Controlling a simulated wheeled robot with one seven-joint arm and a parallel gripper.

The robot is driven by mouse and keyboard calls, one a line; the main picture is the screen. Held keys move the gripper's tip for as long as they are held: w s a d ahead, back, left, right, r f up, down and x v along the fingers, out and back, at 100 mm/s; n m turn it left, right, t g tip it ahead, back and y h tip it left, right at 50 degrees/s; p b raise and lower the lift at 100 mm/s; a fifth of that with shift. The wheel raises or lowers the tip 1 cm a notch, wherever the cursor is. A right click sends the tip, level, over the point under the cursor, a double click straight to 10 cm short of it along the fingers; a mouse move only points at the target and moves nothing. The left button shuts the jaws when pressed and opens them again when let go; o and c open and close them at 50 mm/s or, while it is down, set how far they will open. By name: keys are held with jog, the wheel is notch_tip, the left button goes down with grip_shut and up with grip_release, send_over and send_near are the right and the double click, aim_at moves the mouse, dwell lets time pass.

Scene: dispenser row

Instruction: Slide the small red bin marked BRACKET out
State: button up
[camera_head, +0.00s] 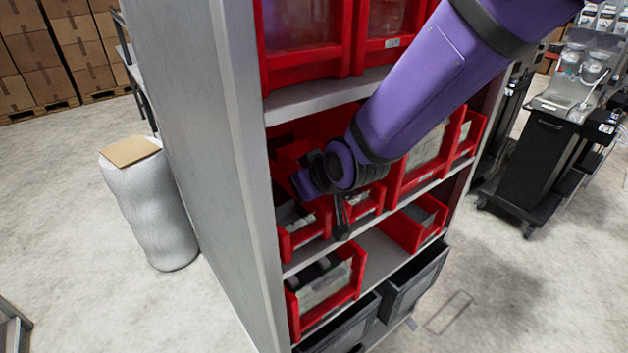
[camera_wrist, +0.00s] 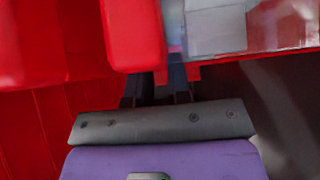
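Small red bins stand on the middle shelf of the rack in the head view. One small red bin (camera_head: 302,235) is at the left, and another small red bin (camera_head: 366,203) is just right of my gripper. I cannot read BRACKET on either. My gripper (camera_head: 340,222) is at the front of these bins, pointing down, with the purple arm hiding part of them. In the wrist view, the dark fingers (camera_wrist: 160,88) reach in beside a red bin front (camera_wrist: 132,35) and a pale label (camera_wrist: 215,27). Whether the fingers grip anything is unclear.
The rack's grey side panel (camera_head: 205,130) stands left of the bins. Larger red bins (camera_head: 305,45) sit above, a red bin (camera_head: 325,285) below, and dark bins (camera_head: 412,285) at the bottom. A black cart (camera_head: 545,160) stands right, with open floor before it.

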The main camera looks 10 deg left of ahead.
jog(key=shift+x, duration=0.95)
grip_shut()
jog(key=shift+s+d, duration=0.1)
jog(key=shift+d, duration=0.05)
